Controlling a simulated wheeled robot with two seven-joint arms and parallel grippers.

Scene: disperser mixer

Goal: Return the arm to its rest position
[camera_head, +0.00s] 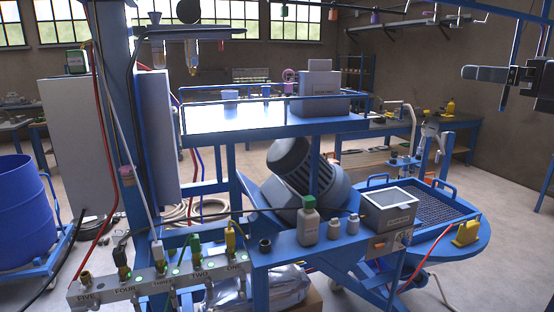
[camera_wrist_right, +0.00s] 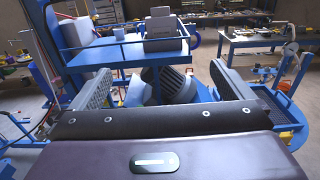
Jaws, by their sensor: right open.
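My right gripper (camera_head: 486,86) is at the upper right of the head view, raised in the air and apart from the machine. In the right wrist view its two fingers stand wide apart with nothing between them, so the right gripper (camera_wrist_right: 164,85) is open and empty. Beyond the fingers is the blue mixer machine, with its grey motor (camera_head: 290,165) under a blue upper shelf (camera_head: 240,121). My left gripper is not in the head view.
A front ledge holds a grey-green bottle (camera_head: 308,222), two small bottles and a grey box (camera_head: 388,209). A port rail (camera_head: 155,282) with cables is at the lower left. A blue drum (camera_head: 24,212) stands at the left. Open floor lies at the right.

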